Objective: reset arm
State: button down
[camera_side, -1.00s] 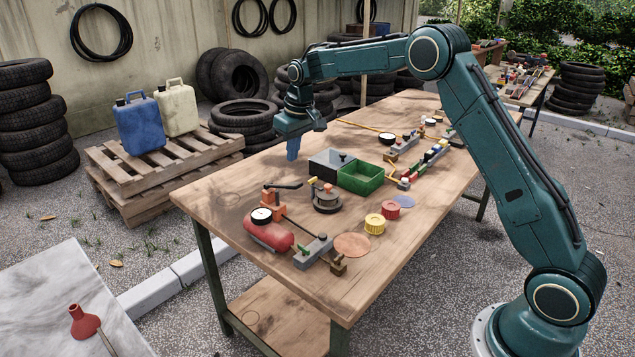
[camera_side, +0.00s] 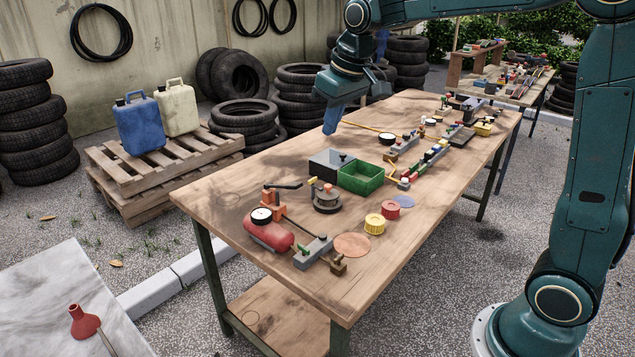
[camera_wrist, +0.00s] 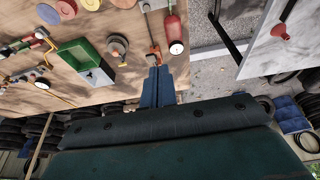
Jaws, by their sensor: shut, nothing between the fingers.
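My gripper (camera_side: 331,124) is shut and empty, its blue fingers pointing down. In the side view it hangs above the far left part of the wooden table (camera_side: 230,200), behind the grey and green bins. In the wrist view its fingers (camera_wrist: 157,72) are together, with the table beyond them.
A grey bin (camera_side: 322,168), green bin (camera_side: 362,185), red compressor tank (camera_side: 268,234), yellow cap (camera_side: 375,223) and red cap (camera_side: 391,210) are on the table. Several small fittings stand farther back. Tyres (camera_side: 300,95) and a pallet (camera_side: 135,180) with jugs lie beyond the left edge.

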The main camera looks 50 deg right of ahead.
jog(key=s+a+f+t, duration=0.1)
jog(key=s, duration=1.2)
jog(key=s+a+f+t, duration=0.1)
jog(key=s+a+f, duration=0.1)
jog(key=s, duration=1.1)
jog(key=shift+a, duration=0.25)
